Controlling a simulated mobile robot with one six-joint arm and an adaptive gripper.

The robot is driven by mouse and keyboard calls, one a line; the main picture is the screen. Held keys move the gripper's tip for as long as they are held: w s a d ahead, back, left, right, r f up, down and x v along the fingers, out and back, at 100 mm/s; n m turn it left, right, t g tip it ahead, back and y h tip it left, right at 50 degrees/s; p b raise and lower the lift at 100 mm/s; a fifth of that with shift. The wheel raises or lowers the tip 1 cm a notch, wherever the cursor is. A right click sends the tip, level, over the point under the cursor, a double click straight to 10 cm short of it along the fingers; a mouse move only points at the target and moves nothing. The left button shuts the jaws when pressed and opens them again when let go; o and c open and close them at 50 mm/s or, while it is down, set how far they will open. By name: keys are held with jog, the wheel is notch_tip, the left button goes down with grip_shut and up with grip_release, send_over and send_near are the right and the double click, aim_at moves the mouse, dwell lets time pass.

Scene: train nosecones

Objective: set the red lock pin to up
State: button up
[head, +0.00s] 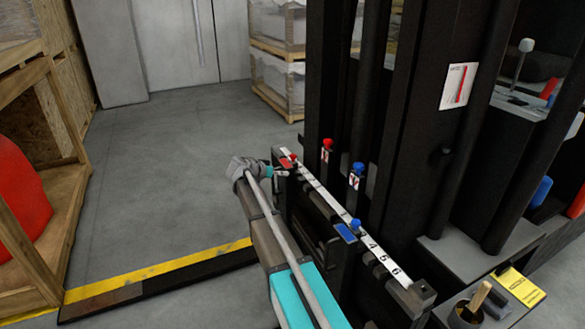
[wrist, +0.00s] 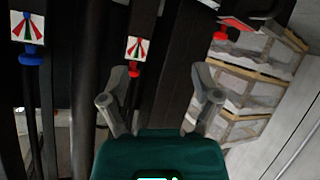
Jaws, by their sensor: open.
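A small red knob (head: 293,157) stands by a red plate (head: 287,164) at the far end of the numbered bar; it looks like the red lock pin. In the wrist view a red knob (wrist: 221,37) hangs beside the red plate, right of my fingers. A second red knob (head: 326,143), with a marked label, sits on the black upright behind; it also shows in the wrist view (wrist: 134,71). My gripper (head: 278,172) is close beside the red plate. In the wrist view my gripper (wrist: 161,82) has its fingers spread with nothing between them.
The white numbered bar (head: 375,249) runs along the carriage. Blue knobs stand on the upright (head: 357,168) and by a blue plate (head: 355,224). Black mast columns (head: 400,130) close off the right. A wooden crate (head: 70,215) stands left, with clear floor between.

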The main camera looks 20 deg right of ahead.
aim_at(291, 156)
jog(key=w+d+f+m+t+h+b, duration=0.1)
jog(key=w+f+h+b, duration=0.1)
jog(key=w+f+b, duration=0.2)
jog(key=w+d+f+m+t+h+b, duration=0.1)
jog(key=w+f+t+h+b, duration=0.1)
jog(key=w+b, duration=0.8)
jog(key=shift+w+d+f+m+b, duration=0.15)
jog(key=shift+w+f+m+b, duration=0.2)
jog(key=shift+w+f, duration=0.7)
jog(key=shift+w+d+r, duration=0.1)
jog(key=shift+w+r, duration=0.1)
jog(key=shift+r+x, duration=0.15)
jog(key=shift+x, duration=3.25)
jog(key=shift+r+x, duration=0.1)
jog(key=shift+x, duration=3.25)
jog(key=shift+c, duration=0.2)
grip_shut()
